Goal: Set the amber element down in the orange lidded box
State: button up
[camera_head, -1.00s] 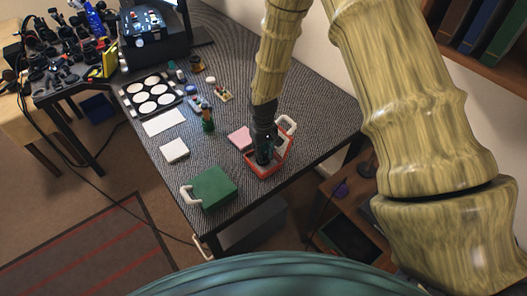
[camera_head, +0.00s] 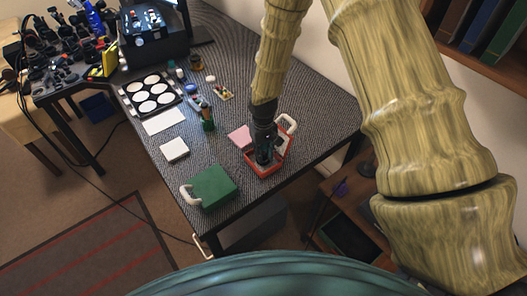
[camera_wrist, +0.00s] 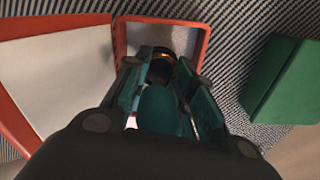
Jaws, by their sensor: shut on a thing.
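The orange box (camera_head: 270,173) stands near the table's front right edge with its lid (camera_wrist: 55,75) open. My gripper (camera_head: 263,158) points down into the box. In the wrist view, my gripper (camera_wrist: 160,72) is shut on the amber element (camera_wrist: 161,56), a small dark-rimmed piece with an amber glint, mostly hidden by the fingers. The box's orange rim (camera_wrist: 160,20) surrounds the fingertips. I cannot tell whether the element touches the box floor. The element does not show clearly in the head view.
A green box (camera_head: 212,188) with a white handle stands left of the orange box. A pink pad (camera_head: 239,137) lies close behind it.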

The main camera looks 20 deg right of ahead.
jog(key=shift+f, duration=0.5)
dwell(1.6)
jog(key=shift+r, duration=0.1)
jog(key=shift+r+p, duration=3.3)
jog(key=shift+r, duration=1.65)
jog(key=shift+m, duration=0.7)
jog(key=s+f+b, duration=0.2)
jog(key=s, duration=0.1)
jog(key=s+a+f+b, duration=0.1)
jog(key=s+f+b, duration=0.2)
jog(key=shift+a+b, duration=0.2)
jog(key=shift+b, duration=0.1)
jog(key=shift+s+a+f, duration=0.1)
jog(key=shift+s, duration=0.25)
